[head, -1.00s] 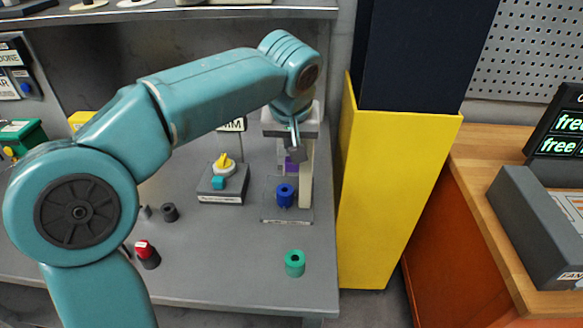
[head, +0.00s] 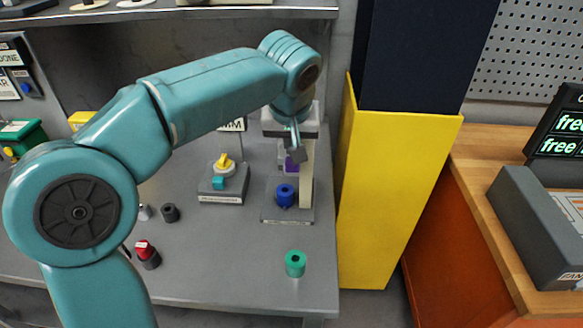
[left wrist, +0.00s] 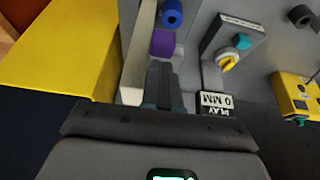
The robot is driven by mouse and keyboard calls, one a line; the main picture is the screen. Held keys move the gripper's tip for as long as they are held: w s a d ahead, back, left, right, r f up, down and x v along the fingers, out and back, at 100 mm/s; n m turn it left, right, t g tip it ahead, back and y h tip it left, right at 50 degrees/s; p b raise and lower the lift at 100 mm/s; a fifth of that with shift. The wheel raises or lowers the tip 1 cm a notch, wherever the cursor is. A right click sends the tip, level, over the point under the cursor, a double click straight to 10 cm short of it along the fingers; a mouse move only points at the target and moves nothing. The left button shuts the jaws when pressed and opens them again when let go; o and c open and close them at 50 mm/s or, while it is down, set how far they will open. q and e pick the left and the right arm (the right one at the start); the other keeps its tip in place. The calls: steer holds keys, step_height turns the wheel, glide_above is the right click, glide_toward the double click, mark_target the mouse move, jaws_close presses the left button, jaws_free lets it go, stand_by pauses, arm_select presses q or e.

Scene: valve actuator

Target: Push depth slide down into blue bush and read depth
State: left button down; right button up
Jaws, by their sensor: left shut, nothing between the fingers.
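The blue bush (head: 285,195) stands upright on the grey base plate of the depth stand (head: 287,213). Directly above it is the purple depth slide (head: 291,164), beside the stand's pale post (head: 307,172); a gap shows between slide and bush. My left gripper (head: 298,152) is shut and empty, pointing down at the top of the slide. In the left wrist view the shut fingers (left wrist: 163,85) reach to the purple slide (left wrist: 163,43), with the blue bush (left wrist: 172,14) beyond. I cannot tell whether the fingertips touch the slide. My right gripper is not in view.
Left of the stand is a grey box with a yellow knob (head: 222,162). A display sign (left wrist: 222,103) reads 0 MM. A green bush (head: 295,263) stands near the bench's front edge. A tall yellow bin (head: 385,190) borders the stand's right side. Dark and red-topped parts (head: 146,254) stand left.

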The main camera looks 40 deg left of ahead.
mark_target(292, 171)
arm_select(q)
steer(key=shift+f+b, duration=2.7)
steer(key=shift+f, duration=0.45)
steer(key=shift+r, duration=0.1)
step_height(292, 171, up, 9)
steer(key=p, duration=0.8)
steer(key=shift+d, duration=0.1)
